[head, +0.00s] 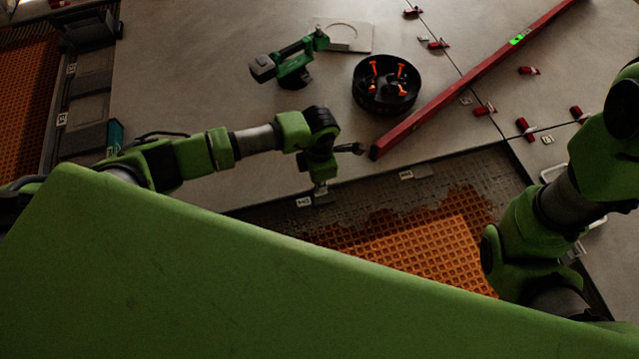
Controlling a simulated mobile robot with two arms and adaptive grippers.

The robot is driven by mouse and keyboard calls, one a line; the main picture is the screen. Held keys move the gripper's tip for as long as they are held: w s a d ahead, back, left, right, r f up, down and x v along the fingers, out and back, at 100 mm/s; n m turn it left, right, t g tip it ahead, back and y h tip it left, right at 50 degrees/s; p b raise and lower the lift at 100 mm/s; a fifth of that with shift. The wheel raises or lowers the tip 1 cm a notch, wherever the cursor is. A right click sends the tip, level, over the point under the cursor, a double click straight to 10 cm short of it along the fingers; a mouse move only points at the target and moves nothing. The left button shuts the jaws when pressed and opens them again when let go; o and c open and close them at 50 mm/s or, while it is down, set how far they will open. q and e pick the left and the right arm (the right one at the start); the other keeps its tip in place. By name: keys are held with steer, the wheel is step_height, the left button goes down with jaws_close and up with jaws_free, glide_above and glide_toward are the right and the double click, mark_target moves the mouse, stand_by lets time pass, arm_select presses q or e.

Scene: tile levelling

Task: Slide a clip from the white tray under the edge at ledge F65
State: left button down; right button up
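My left gripper (321,186) points down at the near edge of the large grey tile (200,100). A small grey piece (323,198) shows right at its tips, beside a small white label (304,202). I cannot tell whether the gripper holds that piece or is open. Another white label (406,175) with a grey piece (424,171) lies farther right along the edge; neither label is readable. A white rim (553,172), likely the white tray, shows partly behind my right arm; its contents are hidden. My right gripper is not visible.
Orange mesh (420,250) and rough mortar lie below the tile edge. A long red level (470,80) lies diagonally across the tiles. A black bucket (386,108), a green tool (292,68) and several red clips (526,128) stand on the tiles.

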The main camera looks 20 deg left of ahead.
arm_select(q)
steer(key=shift+w+a, duration=0.1)
stand_by(0.3)
steer(key=c, duration=2.2)
jaws_free()
steer(key=shift+r, duration=0.1)
